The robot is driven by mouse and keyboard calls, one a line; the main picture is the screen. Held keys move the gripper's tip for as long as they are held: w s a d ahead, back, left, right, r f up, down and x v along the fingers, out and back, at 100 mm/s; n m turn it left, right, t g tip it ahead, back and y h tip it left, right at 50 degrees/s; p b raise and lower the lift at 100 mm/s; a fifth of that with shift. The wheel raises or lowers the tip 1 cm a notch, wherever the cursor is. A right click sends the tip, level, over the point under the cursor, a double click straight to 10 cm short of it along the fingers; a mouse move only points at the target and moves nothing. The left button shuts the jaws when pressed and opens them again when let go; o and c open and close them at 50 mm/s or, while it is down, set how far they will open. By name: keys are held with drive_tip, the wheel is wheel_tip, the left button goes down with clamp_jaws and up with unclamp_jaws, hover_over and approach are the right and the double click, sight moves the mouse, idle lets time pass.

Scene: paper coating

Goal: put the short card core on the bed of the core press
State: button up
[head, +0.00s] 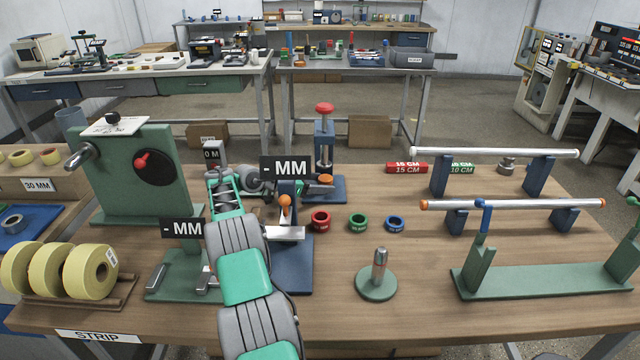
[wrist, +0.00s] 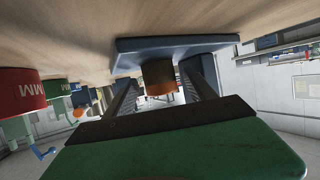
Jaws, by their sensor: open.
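The core press (head: 324,145) is a blue stand with a red knob at the middle back of the table. A short orange-brown piece (head: 326,180), which looks like the card core, sits low on the press above its blue base. In the wrist view, which is tipped over, the short brown core (wrist: 158,76) stands on the blue base plate (wrist: 175,47). My gripper (wrist: 163,82) is open, its two dark fingers on either side of the core with gaps showing.
Red (head: 320,221), green (head: 358,222) and blue (head: 395,224) rings stand in front of the press. A blue device with an orange knob (head: 285,201) is close to my arm. A green-based post (head: 377,284) and bar stands (head: 510,205) are to the right.

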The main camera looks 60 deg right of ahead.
drive_tip(key=v, duration=0.4)
drive_tip(key=p+v, duration=0.1)
drive_tip(key=v, duration=0.2)
drive_tip(key=p+v, duration=0.1)
drive_tip(key=v, duration=0.3)
drive_tip(key=shift+r, duration=0.5)
drive_tip(key=shift+w+a+f, duration=0.2)
drive_tip(key=shift+a, duration=0.15)
